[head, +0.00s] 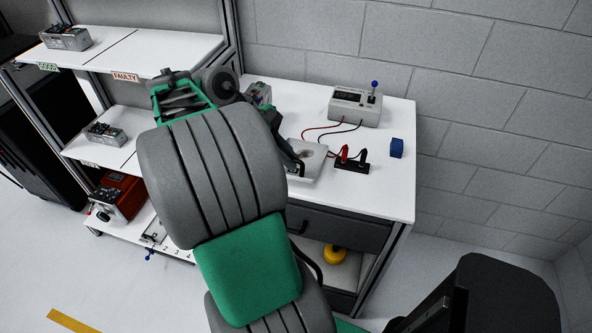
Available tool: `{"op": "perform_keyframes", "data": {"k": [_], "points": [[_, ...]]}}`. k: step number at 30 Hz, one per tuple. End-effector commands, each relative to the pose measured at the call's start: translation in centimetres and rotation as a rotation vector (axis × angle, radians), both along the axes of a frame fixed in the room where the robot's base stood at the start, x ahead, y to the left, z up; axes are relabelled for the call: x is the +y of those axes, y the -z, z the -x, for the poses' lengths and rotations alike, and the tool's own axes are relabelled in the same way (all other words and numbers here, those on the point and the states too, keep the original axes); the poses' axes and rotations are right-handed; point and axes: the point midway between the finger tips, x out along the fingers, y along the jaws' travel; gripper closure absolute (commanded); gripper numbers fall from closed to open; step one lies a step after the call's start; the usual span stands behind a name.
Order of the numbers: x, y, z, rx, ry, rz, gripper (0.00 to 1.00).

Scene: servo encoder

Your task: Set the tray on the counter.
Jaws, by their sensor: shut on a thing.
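The tray (312,152) is a shallow, light grey piece with a small brownish object on it. It shows over the white counter (389,192), just right of my arm. My gripper (298,166) is mostly hidden behind my own grey and green arm. Its dark end is at the tray's left side, and it is shut on the tray. The tray's left part is hidden. I cannot tell whether the tray touches the counter or is a little above it.
A meter box (355,107) with a blue-knobbed lever stands at the back, wired to a black block with red and black plugs (352,161). A blue cube (396,148) sits to the right. Shelves marked GOOD and FAULTY (124,77) stand left. The counter's front right is clear.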

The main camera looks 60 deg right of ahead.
Motion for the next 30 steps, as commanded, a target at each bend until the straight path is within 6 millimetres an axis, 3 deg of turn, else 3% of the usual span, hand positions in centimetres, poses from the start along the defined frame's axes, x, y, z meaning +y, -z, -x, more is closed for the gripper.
{"op": "perform_keyframes", "data": {"k": [1,8,12,19,20,21,27,30], "points": [[-0.8,1.3,0.2,0.001,0.004,0.0,1.0],[-3.1,3.9,0.6,0.0,0.003,0.001,1.0],[-3.1,6.3,0.6,0.0,0.003,0.001,1.0],[-3.1,6.6,0.5,-0.002,0.003,0.003,1.0],[-3.1,6.6,0.5,-0.001,0.003,0.001,0.88],[-3.1,6.6,0.5,-0.001,0.003,0.0,0.85],[-3.0,6.6,0.5,-0.001,0.003,0.0,0.68],[-3.0,6.6,0.5,-0.001,0.003,0.0,0.68]]}}
